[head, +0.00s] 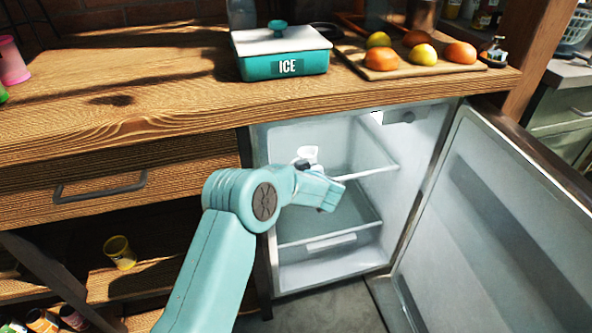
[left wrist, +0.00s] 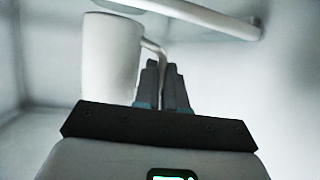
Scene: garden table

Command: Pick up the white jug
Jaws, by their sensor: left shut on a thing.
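The white jug (left wrist: 111,55) stands out at the left of the left wrist view, with its handle on its right side. It looks upright. My left gripper (left wrist: 164,85) is shut on the jug's handle. In the head view a small part of the white jug (head: 308,152) shows inside the open fridge, above my left wrist. My arm hides most of it there. I cannot tell whether the jug's base touches a shelf. My right gripper is in neither view.
The fridge (head: 330,275) stands open, its door (head: 500,220) swung out to the right. A shelf edge (head: 372,172) lies close right of my wrist. The wooden counter (head: 130,115) overhangs above, with a teal ice box (head: 285,66) and fruit board (head: 375,70) on it.

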